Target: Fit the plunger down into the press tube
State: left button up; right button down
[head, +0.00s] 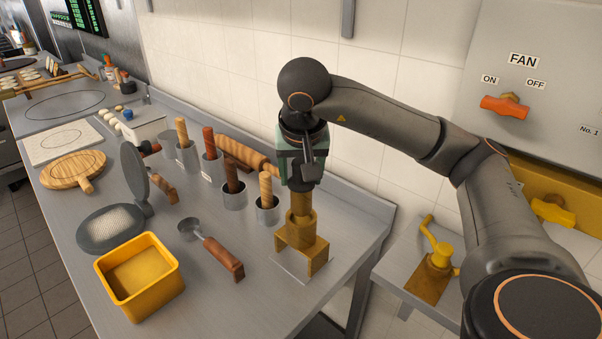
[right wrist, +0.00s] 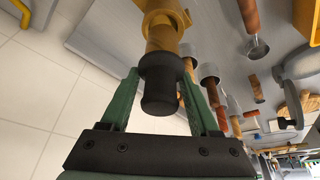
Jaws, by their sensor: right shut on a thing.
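The plunger has a dark knob (right wrist: 160,92) and a brown shaft (right wrist: 161,38). In the head view its shaft (head: 301,202) points straight down from my right gripper (head: 303,182). My right gripper also shows in the right wrist view (right wrist: 165,88), its green fingers shut on the knob. The brass-yellow press tube (head: 300,226) stands upright on its bracket directly below. It also shows in the right wrist view (right wrist: 168,14). The shaft's lower end meets the tube's mouth, in line with it; how deep it sits inside I cannot tell. My left gripper is out of view.
Metal cups with wooden-handled tools (head: 266,208) stand left of the press. A scoop (head: 222,255), a yellow bin (head: 140,277) and an open round press (head: 112,228) lie further left. The tiled wall (head: 390,120) is close behind. A yellow crank device (head: 436,265) sits on a side shelf.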

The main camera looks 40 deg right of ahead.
aim_at(301, 200)
jog(key=shift+f+b, duration=2.45)
jog(key=shift+f, duration=0.8)
dwell(0.6)
jog(key=shift+r, duration=0.2)
jog(key=shift+r+p, duration=2.55)
jog(key=shift+r, duration=0.2)
jog(key=shift+f+b, duration=1.3)
jog(key=shift+f, duration=0.4)
